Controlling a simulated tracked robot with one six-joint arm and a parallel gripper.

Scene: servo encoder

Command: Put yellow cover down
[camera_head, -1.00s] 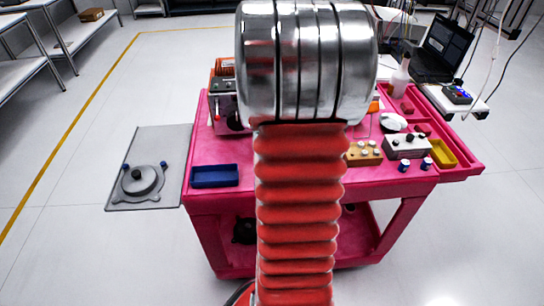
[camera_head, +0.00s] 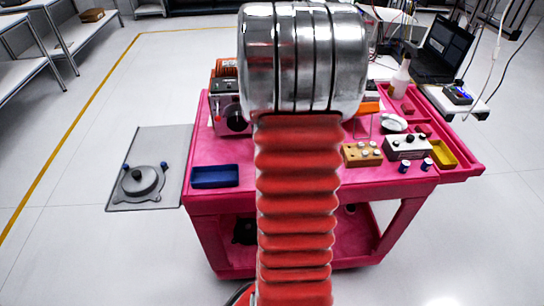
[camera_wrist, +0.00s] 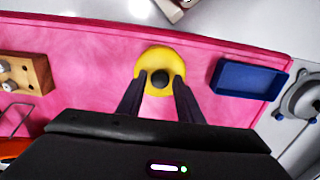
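The yellow cover (camera_wrist: 158,56), a round disc with a black knob (camera_wrist: 160,78) on top, shows in the wrist view over the pink cart top. Whether it rests on the surface cannot be told. My gripper (camera_wrist: 160,77) is over the cover with one finger on each side of the knob. A small gap shows between each finger and the knob, so it looks open. In the head view, my arm hides the cover and the gripper.
A blue tray (camera_wrist: 247,79) lies right of the cover in the wrist view. A wooden block with knobs (camera_wrist: 24,74) lies left. The pink cart top (camera_head: 220,150) also bears a yellow tray (camera_head: 441,154) and a grey control box (camera_head: 405,146). A grey plate (camera_head: 155,150) stands beside the cart.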

